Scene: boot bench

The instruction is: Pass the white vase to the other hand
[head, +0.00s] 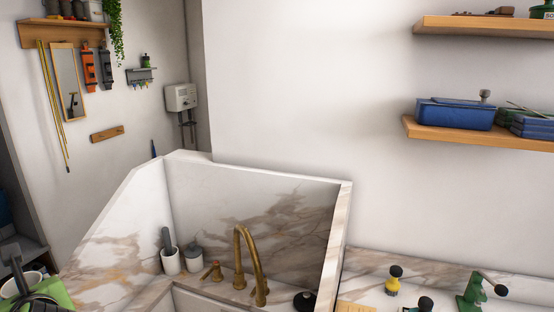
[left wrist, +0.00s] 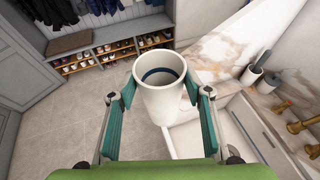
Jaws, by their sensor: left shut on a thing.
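The white vase (left wrist: 163,105) is a plain cylinder with a dark blue ring inside its open mouth. In the left wrist view it stands between the two teal fingers of my left gripper (left wrist: 162,93), which is shut on it. In the head view the left gripper (head: 38,292) is at the bottom left corner, with a bit of the white vase (head: 20,284) showing, mostly cut off by the frame. My right gripper is in neither view.
A marble-backed sink with a brass faucet (head: 245,262) lies right of the left gripper. Two small containers (head: 172,261) stand at its back. Several small tools, including a green one (head: 472,290), stand on the right counter. Shoe shelves (left wrist: 110,48) and open floor show in the left wrist view.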

